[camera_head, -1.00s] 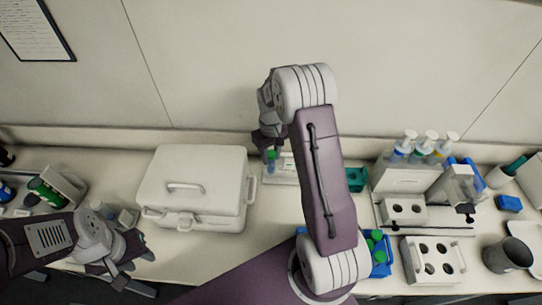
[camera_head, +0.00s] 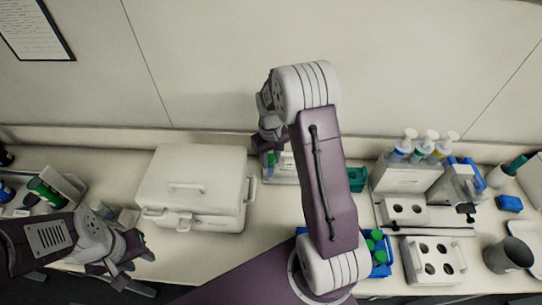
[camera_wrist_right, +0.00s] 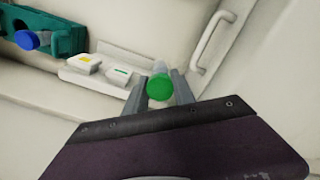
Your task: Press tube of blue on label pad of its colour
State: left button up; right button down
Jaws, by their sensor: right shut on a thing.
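My right gripper (camera_wrist_right: 160,90) is shut on a green-capped tube (camera_wrist_right: 160,88), whose pale, bluish body shows beyond the cap in the wrist view. In the head view this gripper (camera_head: 270,148) is at the back of the bench, right of the white box, with the tube (camera_head: 270,160) below it. Two label pads, one marked yellow (camera_wrist_right: 84,63) and one marked green (camera_wrist_right: 119,75), sit on a white base, left of the held tube in the wrist view. No blue-marked pad can be made out. My left gripper (camera_head: 128,268) is at lower left, fingers apart and empty.
A white handled box (camera_head: 195,180) stands left of the right gripper. A teal rack (camera_wrist_right: 65,38) holds a blue-capped tube (camera_wrist_right: 28,40). A blue rack (camera_head: 380,268) with green-capped tubes, a white holed block (camera_head: 410,262) and a grey cup (camera_head: 508,255) are at right.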

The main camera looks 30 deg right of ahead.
jog(key=shift+s+a, duration=0.45)
jog(key=shift+s, duration=0.25)
jog(key=shift+s+a, duration=0.4)
jog(key=shift+s, duration=0.35)
jog(key=shift+s+a, duration=0.45)
jog(key=shift+s, duration=0.25)
